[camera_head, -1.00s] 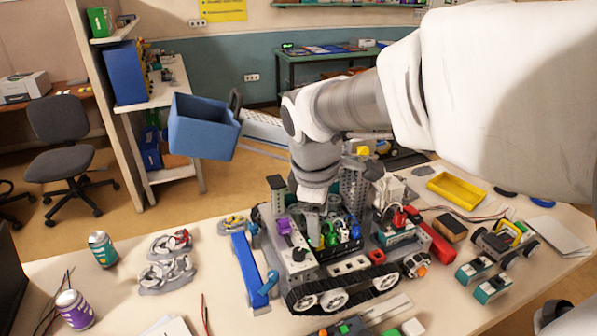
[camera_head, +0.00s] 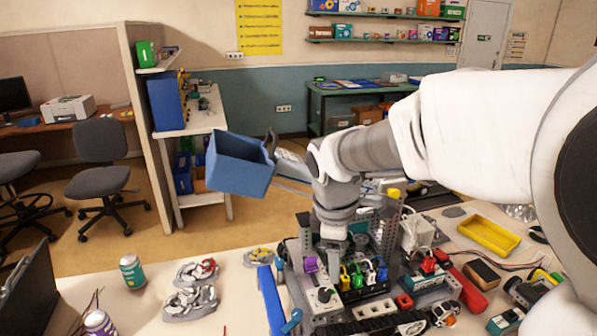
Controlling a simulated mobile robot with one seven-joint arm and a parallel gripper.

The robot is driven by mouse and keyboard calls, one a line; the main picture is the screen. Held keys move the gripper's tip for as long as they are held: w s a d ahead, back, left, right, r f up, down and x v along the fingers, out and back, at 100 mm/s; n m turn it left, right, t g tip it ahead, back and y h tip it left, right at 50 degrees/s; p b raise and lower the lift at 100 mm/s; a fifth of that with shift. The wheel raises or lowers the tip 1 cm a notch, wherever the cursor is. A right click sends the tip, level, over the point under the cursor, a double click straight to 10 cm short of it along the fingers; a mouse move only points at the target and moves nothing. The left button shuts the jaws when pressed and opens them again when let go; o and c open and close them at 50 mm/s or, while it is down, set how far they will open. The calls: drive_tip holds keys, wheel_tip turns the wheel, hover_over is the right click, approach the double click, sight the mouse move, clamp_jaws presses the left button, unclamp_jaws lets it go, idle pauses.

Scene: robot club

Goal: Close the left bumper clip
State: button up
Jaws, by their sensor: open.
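A tracked robot model (camera_head: 322,300) stands on the workbench. A blue bumper bar (camera_head: 270,299) runs along its left side. A small blue lever-like clip (camera_head: 292,320) sticks out beside the bar near the bottom of the picture, and another small blue piece (camera_head: 281,249) shows by its far end. I cannot tell which is the left clip or how far either is open. My gripper (camera_head: 333,234) points down over the back of the model, right of the bar and apart from both blue pieces. Its fingertips are mostly hidden among the model's parts.
Coloured plugs (camera_head: 363,273) and upright posts crowd the model near my gripper. A yellow tray (camera_head: 488,236) and a black-and-brown block (camera_head: 481,273) lie to the right.

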sight(297, 312)
drive_tip(key=w+a+f+n+g+y+p, duration=0.1)
drive_tip(key=w+a+f+n+g+p, duration=0.1)
drive_tip(key=w+a+f+n+p, duration=0.5)
drive_tip(key=f, duration=1.8)
drive_tip(key=shift+w+a, duration=0.25)
drive_tip(key=shift+w, duration=0.05)
clamp_jaws()
